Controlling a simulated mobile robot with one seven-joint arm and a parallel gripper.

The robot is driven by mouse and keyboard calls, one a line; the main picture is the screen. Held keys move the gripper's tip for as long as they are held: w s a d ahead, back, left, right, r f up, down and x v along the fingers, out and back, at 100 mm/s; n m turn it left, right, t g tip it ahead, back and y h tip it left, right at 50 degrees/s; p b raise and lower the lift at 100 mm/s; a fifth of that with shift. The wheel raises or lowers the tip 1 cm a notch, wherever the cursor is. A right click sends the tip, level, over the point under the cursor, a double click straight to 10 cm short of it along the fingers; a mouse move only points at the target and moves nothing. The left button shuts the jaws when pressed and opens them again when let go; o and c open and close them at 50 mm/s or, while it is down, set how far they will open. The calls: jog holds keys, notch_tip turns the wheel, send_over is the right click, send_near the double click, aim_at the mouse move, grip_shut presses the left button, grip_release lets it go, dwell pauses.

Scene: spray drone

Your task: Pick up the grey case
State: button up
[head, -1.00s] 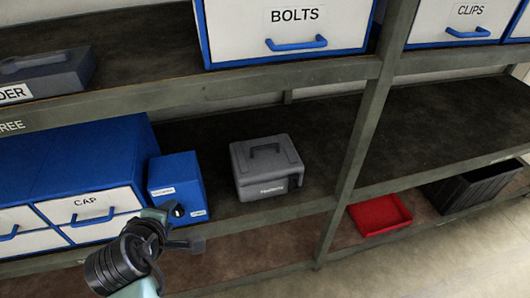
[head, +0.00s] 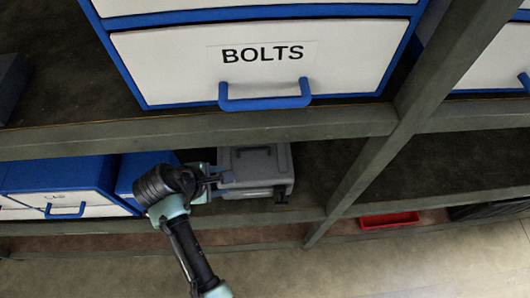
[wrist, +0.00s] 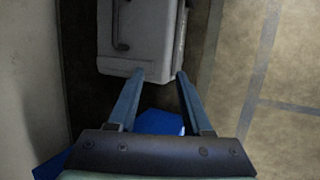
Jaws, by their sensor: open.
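The grey case (head: 254,168) stands on the middle shelf, with a handle on its lid. In the wrist view the case (wrist: 138,38) is at the top, just past the fingertips. My gripper (head: 212,180) is at the left side of the case in the head view.
The upper shelf edge (head: 200,134) runs above the case, under the BOLTS drawer (head: 250,60). Blue boxes (head: 140,172) stand left of my gripper. A shelf post (head: 375,140) rises to the right. A red tray (head: 388,220) lies lower right. The shelf right of the case is bare.

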send_over(253, 149)
jog(key=s+a, duration=0.2)
jog(key=s, duration=0.1)
jog(key=shift+a+r, duration=0.1)
jog(key=shift+a, duration=0.05)
jog(key=shift+w+d+r+b+x, duration=0.15)
jog(key=shift+b+x, duration=0.2)
jog(key=shift+x, duration=1)
jog(key=shift+w+d+r+b+x, duration=0.15)
jog(key=shift+b+x, duration=0.2)
jog(key=shift+x, duration=1.05)
jog(key=shift+a+f, duration=0.1)
grip_shut()
